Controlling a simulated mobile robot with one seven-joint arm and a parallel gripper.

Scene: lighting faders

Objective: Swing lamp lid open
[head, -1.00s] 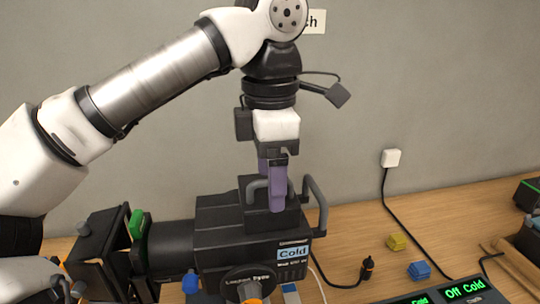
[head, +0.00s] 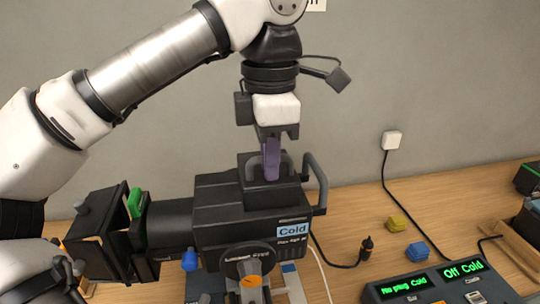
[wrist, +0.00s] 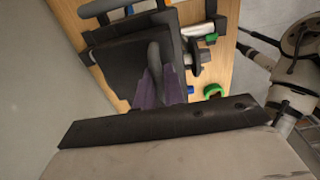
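The black lamp (head: 235,225) lies on the wooden bench with a "Cold" label on its side. Its raised top lid (head: 285,178) looks closed and carries a grey loop handle (head: 253,165). The handle also shows in the wrist view (wrist: 155,58). My gripper (head: 271,178) points straight down over the lid. Its purple fingers sit on both sides of the handle and look shut on it; they also show in the wrist view (wrist: 162,85). The fingers hide part of the handle.
A larger grey bracket (head: 317,180) rises at the lamp's right end. A black plug (head: 366,247), yellow block (head: 397,223) and blue block (head: 417,251) lie to the right. A control panel (head: 425,285) reads "Off Cold". The grey wall is behind.

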